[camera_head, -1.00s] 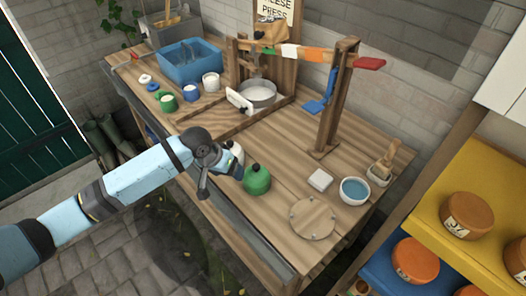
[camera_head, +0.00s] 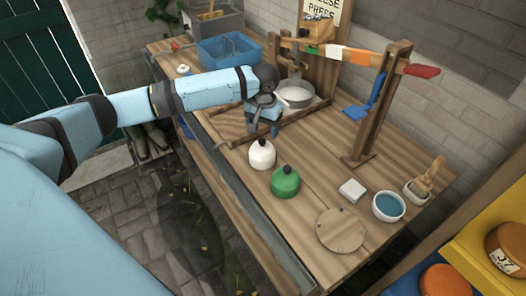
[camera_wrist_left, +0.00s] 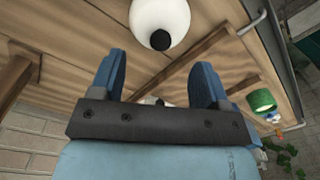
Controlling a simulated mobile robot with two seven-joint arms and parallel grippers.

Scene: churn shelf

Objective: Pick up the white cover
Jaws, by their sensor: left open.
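The white cover (camera_head: 262,154), a rounded dome with a black knob, stands upright on the wooden table beside the green cover (camera_head: 285,182). My left gripper (camera_head: 263,130) is open and empty. It is just behind the white cover in the head view, fingers pointing down, apart from it as far as I can tell. In the left wrist view the white cover (camera_wrist_left: 160,14) shows at the top, its knob toward me, beyond the open fingers of my left gripper (camera_wrist_left: 160,62). Part of the cover is cut off there. My right gripper is not in view.
A wooden rail frame and metal pan (camera_head: 296,95) are behind the gripper. A white block (camera_head: 352,190), blue-filled bowl (camera_head: 388,206) and round board (camera_head: 341,230) lie to the right. A blue basin (camera_head: 229,50) stands at the back.

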